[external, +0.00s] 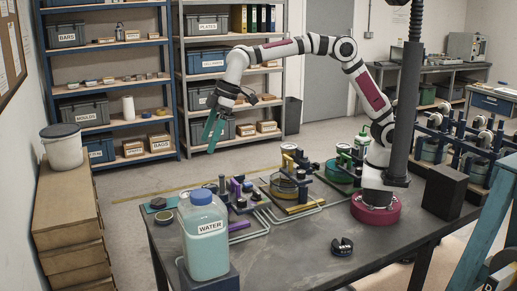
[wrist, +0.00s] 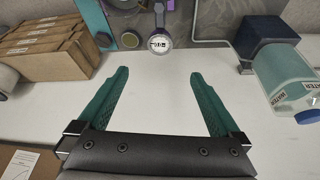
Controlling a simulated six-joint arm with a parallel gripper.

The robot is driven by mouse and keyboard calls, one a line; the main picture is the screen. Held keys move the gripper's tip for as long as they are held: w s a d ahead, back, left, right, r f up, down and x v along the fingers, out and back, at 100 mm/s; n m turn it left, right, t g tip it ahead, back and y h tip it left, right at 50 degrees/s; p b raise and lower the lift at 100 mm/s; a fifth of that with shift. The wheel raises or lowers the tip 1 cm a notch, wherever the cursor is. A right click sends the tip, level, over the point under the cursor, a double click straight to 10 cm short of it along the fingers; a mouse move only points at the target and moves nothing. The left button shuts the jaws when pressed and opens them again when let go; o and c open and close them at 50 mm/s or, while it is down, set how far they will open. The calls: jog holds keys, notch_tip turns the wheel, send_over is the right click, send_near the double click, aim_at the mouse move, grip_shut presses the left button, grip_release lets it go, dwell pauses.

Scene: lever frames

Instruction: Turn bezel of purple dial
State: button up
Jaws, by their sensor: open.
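In that picture the dial appears just beyond the gap between the fingertips, and no contact shows. In the external view my gripper (external: 210,130) hangs above and beyond the table's far left part, pointing down. I cannot single out the dial's face there; purple parts (external: 239,226) show near the water bottle.
A water bottle (external: 205,240) on a dark block stands at the table's near left; it also shows in the wrist view (wrist: 288,75). A teal plate (wrist: 94,18) with round parts lies left of the dial. Pipes and coloured fixtures (external: 290,185) fill the table's middle.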

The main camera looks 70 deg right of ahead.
jog(key=x, duration=1.5)
jog(key=shift+a+f, duration=0.1)
jog(key=shift+f, duration=0.15)
jog(key=shift+c, duration=0.3)
jog(key=c, duration=1.3)
jog(key=shift+o, duration=0.2)
jog(key=shift+n, duration=0.3)
jog(key=n, duration=0.1)
jog(key=n+g+y, duration=0.1)
jog(key=n, duration=0.3)
jog(key=shift+w+d+g+y, duration=0.25)
jog(key=shift+w+g+y, duration=0.05)
jog(key=shift+g, duration=0.1)
jog(key=n+g, duration=0.1)
jog(key=n, duration=0.2)
jog(key=n+g, duration=0.1)
jog(key=n, duration=0.2)
jog(key=shift+w, duration=0.25)
jog(key=shift+n+g, duration=0.3)
jog(key=shift+n, duration=0.1)
